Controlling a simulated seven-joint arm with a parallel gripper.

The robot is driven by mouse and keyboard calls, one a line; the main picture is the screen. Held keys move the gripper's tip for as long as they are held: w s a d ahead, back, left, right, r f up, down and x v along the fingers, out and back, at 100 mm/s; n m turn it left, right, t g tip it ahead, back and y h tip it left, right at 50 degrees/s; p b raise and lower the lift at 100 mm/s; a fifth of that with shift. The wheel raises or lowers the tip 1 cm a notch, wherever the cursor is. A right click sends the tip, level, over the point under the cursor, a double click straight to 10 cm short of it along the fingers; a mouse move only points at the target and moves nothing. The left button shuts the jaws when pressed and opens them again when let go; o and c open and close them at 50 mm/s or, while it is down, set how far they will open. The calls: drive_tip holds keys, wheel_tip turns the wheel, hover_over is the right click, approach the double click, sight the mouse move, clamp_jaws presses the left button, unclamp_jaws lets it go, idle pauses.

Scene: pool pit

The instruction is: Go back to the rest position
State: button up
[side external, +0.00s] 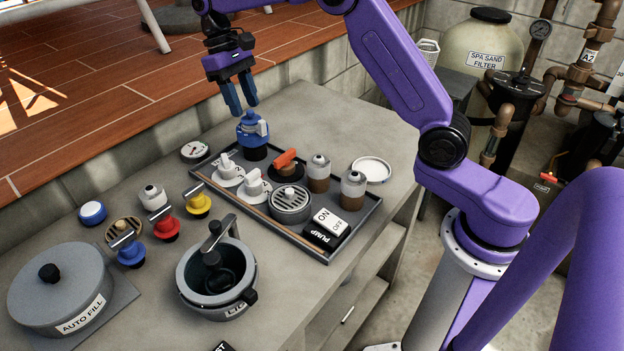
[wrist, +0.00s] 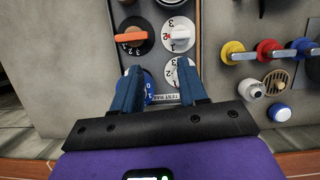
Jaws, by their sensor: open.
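My gripper (side external: 243,108) is open and empty. In the side view its two blue fingers point down just above a blue-handled knob (side external: 252,128) at the far corner of the tray. In the wrist view the open fingertips (wrist: 160,72) lie over the tray. There the blue dial (wrist: 149,86) is partly hidden by the left finger. A gap shows between the fingertips and the knob in the side view, though its exact size is hard to tell.
The dark tray (side external: 290,237) holds white knobs (side external: 254,184), an orange-handled knob (side external: 285,160), a drain (side external: 290,201), jars and an ON/OFF pump switch (side external: 327,228). A pressure gauge (side external: 194,151), coloured valves, a pot (side external: 217,284) and an AUTO FILL lid (side external: 60,287) stand on the counter left of it.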

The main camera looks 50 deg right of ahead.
drive_tip(key=s+a+r+n+t, duration=0.1)
drive_tip(key=s+a+r+n, duration=0.2)
drive_tip(key=s, duration=0.6)
drive_tip(key=s+d+f+n+t, duration=0.1)
drive_tip(key=s+f+n, duration=0.1)
drive_tip(key=s, duration=0.7)
drive_tip(key=s+d+f+n+t, duration=0.1)
drive_tip(key=s+n, duration=0.3)
drive_tip(key=s, duration=0.5)
drive_tip(key=s+d+f+n, duration=0.2)
drive_tip(key=s+f, duration=0.1)
drive_tip(key=s, duration=0.6)
drive_tip(key=shift+s+d+f+n+t+y, duration=0.15)
drive_tip(key=shift+s+d+n+t+y, duration=0.15)
drive_tip(key=shift+n+t, duration=0.1)
